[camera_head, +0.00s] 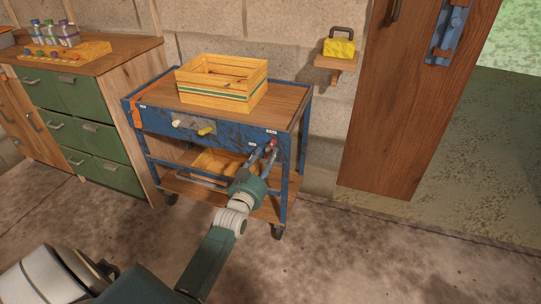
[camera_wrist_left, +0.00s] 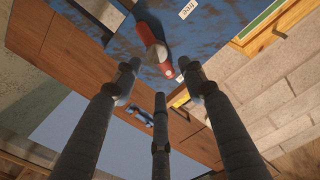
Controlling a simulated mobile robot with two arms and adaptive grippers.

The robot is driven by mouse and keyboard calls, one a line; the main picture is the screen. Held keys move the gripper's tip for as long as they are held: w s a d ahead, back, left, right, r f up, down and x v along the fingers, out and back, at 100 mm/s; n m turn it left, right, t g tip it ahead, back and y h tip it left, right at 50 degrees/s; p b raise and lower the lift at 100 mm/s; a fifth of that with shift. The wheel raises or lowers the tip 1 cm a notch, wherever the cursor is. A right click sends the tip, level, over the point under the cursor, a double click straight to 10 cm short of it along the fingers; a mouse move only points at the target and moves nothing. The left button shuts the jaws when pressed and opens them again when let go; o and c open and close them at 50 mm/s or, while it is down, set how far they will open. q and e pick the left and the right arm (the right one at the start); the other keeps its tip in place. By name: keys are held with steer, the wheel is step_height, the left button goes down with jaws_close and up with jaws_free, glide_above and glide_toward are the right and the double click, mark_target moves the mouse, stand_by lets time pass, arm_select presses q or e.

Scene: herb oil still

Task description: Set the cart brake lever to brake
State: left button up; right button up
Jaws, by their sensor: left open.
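The cart (camera_head: 230,139) is blue with a wooden top and stands against the block wall. Its red brake lever (camera_head: 270,147) is at the right end of the front panel, partly hidden by my gripper. In the left wrist view the red lever (camera_wrist_left: 143,30) has a grey part and lies against the blue panel. A label reading "free" (camera_wrist_left: 188,9) is beside it; a second small label (camera_wrist_left: 180,78) is unreadable. My left gripper (camera_head: 263,155) is open, its three dark fingers (camera_wrist_left: 158,85) spread just in front of the lever. Contact cannot be told. My right gripper is not in view.
A wooden crate (camera_head: 216,98) stands on the cart top, and another box (camera_head: 213,163) is on the lower shelf. A white knob (camera_head: 178,124) and yellow handle (camera_head: 206,131) are on the front panel. Green drawers (camera_head: 100,137) stand left; the floor to the right is clear.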

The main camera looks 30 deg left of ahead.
mark_target(272, 148)
arm_select(q)
steer(key=shift+x, duration=1.75)
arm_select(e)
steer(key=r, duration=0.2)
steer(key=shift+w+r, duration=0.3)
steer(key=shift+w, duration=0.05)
